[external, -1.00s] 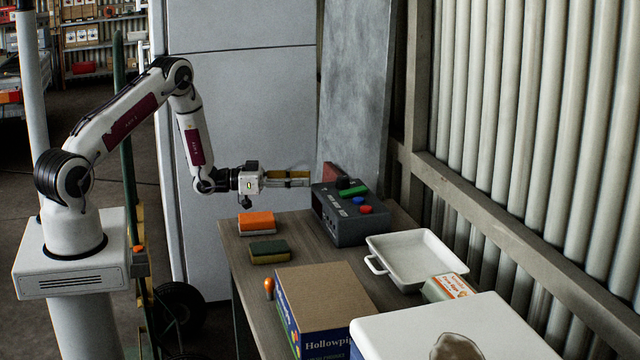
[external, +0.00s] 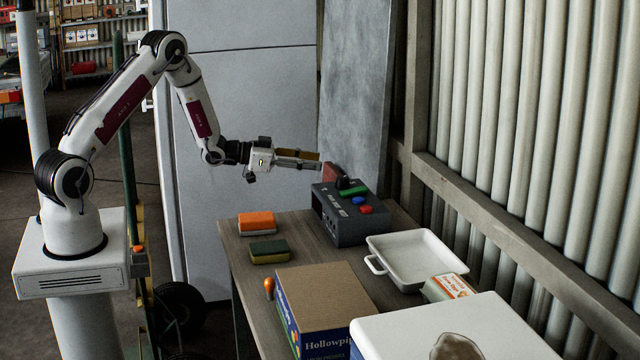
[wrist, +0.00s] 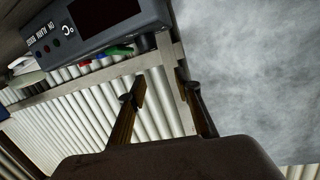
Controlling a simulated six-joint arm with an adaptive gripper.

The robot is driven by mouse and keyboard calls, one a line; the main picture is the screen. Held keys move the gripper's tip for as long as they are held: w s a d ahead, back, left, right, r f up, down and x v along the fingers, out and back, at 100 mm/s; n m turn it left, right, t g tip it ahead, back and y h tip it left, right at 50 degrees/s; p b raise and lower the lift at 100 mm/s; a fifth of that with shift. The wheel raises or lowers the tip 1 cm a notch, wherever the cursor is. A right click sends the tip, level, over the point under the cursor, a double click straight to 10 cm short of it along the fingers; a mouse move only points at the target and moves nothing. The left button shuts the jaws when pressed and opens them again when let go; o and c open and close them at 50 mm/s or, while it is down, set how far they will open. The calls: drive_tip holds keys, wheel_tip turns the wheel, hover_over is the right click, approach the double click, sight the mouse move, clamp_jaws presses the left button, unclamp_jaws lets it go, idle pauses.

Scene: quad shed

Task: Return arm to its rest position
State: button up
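My gripper (external: 314,160) is raised above the workbench, pointing right, with its fingertips near the upper left of the grey control box (external: 350,226). In the wrist view the two fingers (wrist: 160,84) stand apart with nothing between them. The control box has a green button, a blue button and a red button on top, and a dark red part at its back left. Its dark display face also shows in the wrist view (wrist: 142,14). I cannot tell from the external view how far the fingertips are from the box in depth.
On the workbench (external: 240,285) are an orange sponge (external: 257,223), a green-and-yellow sponge (external: 269,251), a cardboard-topped box (external: 322,296) and a white dish (external: 415,252). A tall pale cabinet (external: 245,120) stands behind my arm. A ribbed wall runs along the right.

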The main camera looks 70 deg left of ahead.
drive_tip(key=s+d+r+n+g+y, duration=0.1)
drive_tip(key=s+d+r+g+y, duration=0.25)
drive_tip(key=s+r, duration=0.4)
drive_tip(key=s+d+r+n+g+y, duration=0.2)
drive_tip(key=s+d+r, duration=0.3)
drive_tip(key=r, duration=0.5)
drive_tip(key=s+d+g+h, duration=0.1)
drive_tip(key=s+d, duration=0.3)
drive_tip(key=s, duration=0.6)
drive_tip(key=s+d+g+h, duration=0.1)
drive_tip(key=s+d, duration=0.4)
drive_tip(key=s, duration=0.5)
drive_tip(key=s+d+g+h, duration=0.1)
drive_tip(key=s+d+g, duration=0.2)
drive_tip(key=s, duration=0.7)
drive_tip(key=shift+d+f, duration=0.35)
drive_tip(key=shift+d, duration=0.8)
